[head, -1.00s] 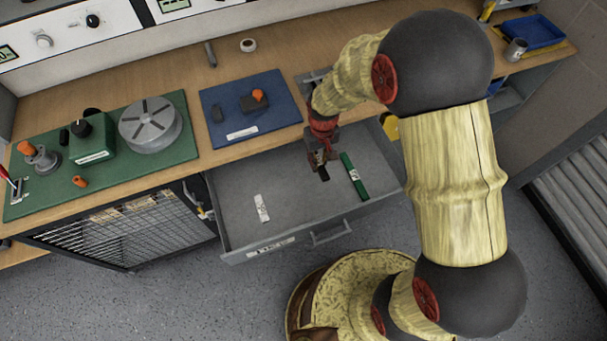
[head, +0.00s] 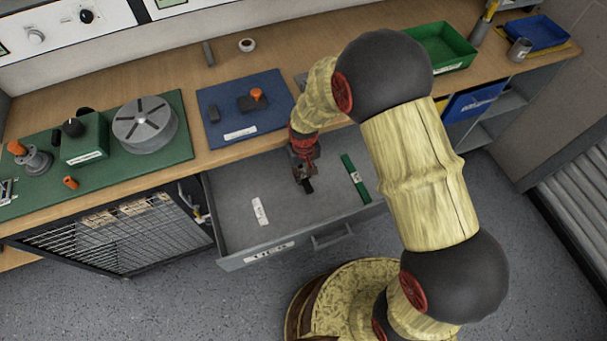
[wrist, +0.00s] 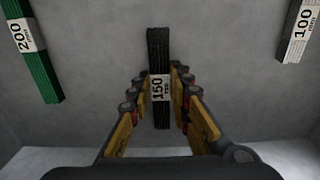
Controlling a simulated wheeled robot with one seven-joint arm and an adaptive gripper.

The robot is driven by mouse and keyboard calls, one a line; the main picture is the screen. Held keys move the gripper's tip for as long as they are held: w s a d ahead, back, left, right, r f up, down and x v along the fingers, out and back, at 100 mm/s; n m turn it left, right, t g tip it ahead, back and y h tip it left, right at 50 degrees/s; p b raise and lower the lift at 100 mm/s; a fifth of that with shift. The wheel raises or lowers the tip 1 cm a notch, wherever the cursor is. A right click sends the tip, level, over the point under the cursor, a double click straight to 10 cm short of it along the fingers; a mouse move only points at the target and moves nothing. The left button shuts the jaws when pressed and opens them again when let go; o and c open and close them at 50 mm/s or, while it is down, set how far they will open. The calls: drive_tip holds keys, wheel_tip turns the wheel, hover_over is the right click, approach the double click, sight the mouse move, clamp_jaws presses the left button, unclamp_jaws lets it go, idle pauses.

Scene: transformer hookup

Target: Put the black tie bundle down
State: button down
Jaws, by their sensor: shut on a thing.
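The black tie bundle (wrist: 159,50) has a white band marked 150 and sits between the fingers of my gripper (wrist: 160,98) in the wrist view. In the head view the black bundle (head: 307,186) shows just below my gripper (head: 304,178), inside the open grey drawer (head: 240,200). My gripper is shut on the bundle. I cannot tell whether the bundle touches the drawer floor. A green bundle (head: 355,179) marked 200 lies to the right in the head view, and a white bundle (head: 260,211) marked 100 lies to the left.
Drawer floor is clear between the bundles. A blue mat (head: 215,103) with small parts and a green mat (head: 185,140) with a round grey fixture (head: 145,124) lie on the bench above. A green bin (head: 440,45) stands at the right. A mesh-fronted cabinet (head: 110,235) is left of the drawer.

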drive_tip(key=shift+f, duration=0.2)
drive_tip(key=c, duration=1.8)
unclamp_jaws()
drive_tip(key=shift+o, duration=0.8)
drive_tip(key=shift+r, duration=0.1)
